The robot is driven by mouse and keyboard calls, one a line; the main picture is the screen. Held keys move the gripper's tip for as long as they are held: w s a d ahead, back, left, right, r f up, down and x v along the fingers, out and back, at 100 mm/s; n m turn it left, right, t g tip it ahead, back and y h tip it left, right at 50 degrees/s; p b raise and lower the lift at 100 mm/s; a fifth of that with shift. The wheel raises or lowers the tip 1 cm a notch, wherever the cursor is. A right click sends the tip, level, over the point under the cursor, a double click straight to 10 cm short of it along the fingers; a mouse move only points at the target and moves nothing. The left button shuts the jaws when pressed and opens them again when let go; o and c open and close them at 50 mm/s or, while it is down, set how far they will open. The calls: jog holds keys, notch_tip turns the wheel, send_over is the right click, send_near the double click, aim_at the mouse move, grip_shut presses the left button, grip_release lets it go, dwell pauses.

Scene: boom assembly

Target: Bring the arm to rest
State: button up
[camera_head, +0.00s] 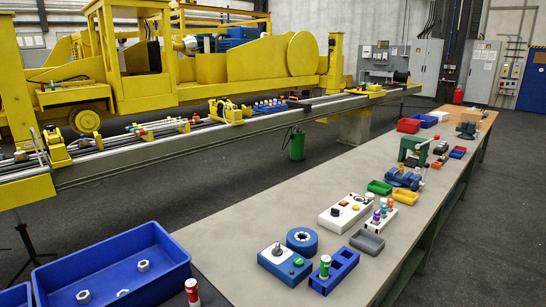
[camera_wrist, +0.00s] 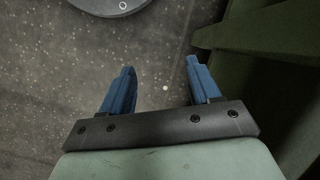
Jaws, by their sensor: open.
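My gripper (camera_wrist: 160,86) shows in the wrist view with its two blue fingers spread apart. Nothing is between the fingers, and grey speckled floor lies behind them. A dark green surface (camera_wrist: 260,60) runs along the right of the wrist view, to the right of the fingers. A round grey disc-like object (camera_wrist: 110,4) shows at the top edge. My arm and gripper do not show in the head view.
In the head view a long grey bench (camera_head: 270,205) carries a blue ring (camera_head: 302,240), a control box (camera_head: 346,212), small bins and a green press (camera_head: 413,150). A blue crate (camera_head: 110,270) with several nuts stands front left. A yellow machine (camera_head: 230,60) stands behind.

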jog(key=s+a+f+n+g+h, duration=0.1)
jog(key=s+n, duration=0.1)
jog(key=s, duration=0.6)
jog(key=s+a+n+g+h, duration=0.1)
jog(key=s+a+g, duration=0.1)
jog(key=s, duration=0.6)
jog(key=shift+s+a+f+n, duration=0.15)
jog(key=shift+a+f+n, duration=0.05)
jog(key=shift+f+n, duration=0.2)
